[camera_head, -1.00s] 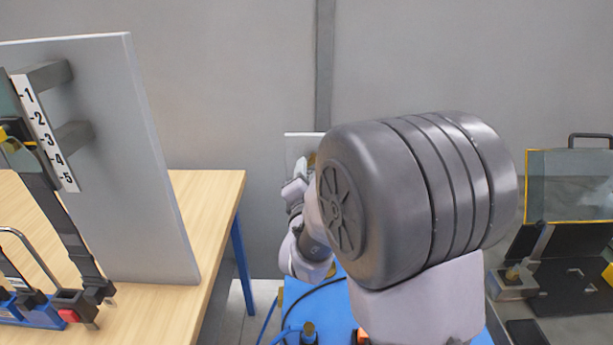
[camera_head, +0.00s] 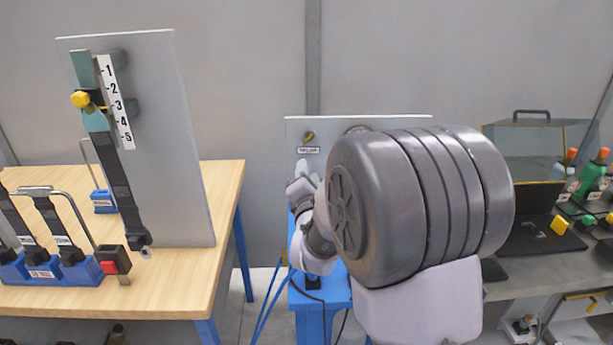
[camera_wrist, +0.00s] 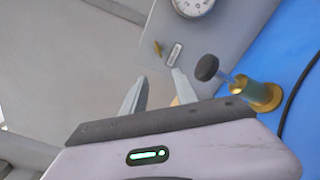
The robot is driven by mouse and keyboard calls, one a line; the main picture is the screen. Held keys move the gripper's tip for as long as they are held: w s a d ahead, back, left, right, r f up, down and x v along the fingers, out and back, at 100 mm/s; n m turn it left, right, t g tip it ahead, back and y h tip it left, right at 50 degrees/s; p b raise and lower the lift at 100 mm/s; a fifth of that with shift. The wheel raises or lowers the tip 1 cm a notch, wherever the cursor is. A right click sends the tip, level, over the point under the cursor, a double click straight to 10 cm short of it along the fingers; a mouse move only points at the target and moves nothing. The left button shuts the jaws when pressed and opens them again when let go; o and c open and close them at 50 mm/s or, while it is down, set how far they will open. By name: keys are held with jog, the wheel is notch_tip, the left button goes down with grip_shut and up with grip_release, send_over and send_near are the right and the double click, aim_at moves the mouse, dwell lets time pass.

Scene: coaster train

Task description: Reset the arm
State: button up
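My gripper shows in the wrist view (camera_wrist: 158,92), its two fingers apart with nothing visible between them. Beyond the fingers are a grey panel with a round white gauge (camera_wrist: 193,4) and a small brass part (camera_wrist: 158,47). A black knob (camera_wrist: 206,67) on a rod stands by a brass fitting (camera_wrist: 262,95), just right of the fingers. In the head view my large dark arm joint fills the middle right and hides much of the blue bench; the fingertips cannot be made out there.
A wooden table (camera_head: 225,205) at left holds an upright grey board (camera_head: 180,150) with a numbered scale (camera_head: 115,100) and yellow knob (camera_head: 81,99). Blue clamp bases (camera_head: 45,268) stand in front. At right, a grey bench (camera_head: 560,262) carries a glass-sided case (camera_head: 520,150) and green bottles (camera_head: 592,178).

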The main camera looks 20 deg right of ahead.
jog(key=s+a+m+g+y, duration=0.55)
jog(key=s+a+m, duration=0.55)
jog(key=s+m, duration=0.35)
jog(key=s+a+f+m+g+y, duration=0.1)
jog(key=s+m, duration=0.4)
jog(key=s, duration=0.5)
jog(key=s+a+f+m+g+y, duration=0.2)
jog(key=s+a+m+g, duration=0.2)
jog(key=s, duration=0.6)
jog(key=shift+s+a+f+m, duration=0.4)
jog(key=shift+a+m, duration=0.65)
jog(key=shift+a, duration=0.15)
jog(key=shift+w+g, duration=0.1)
jog(key=shift+g, duration=0.15)
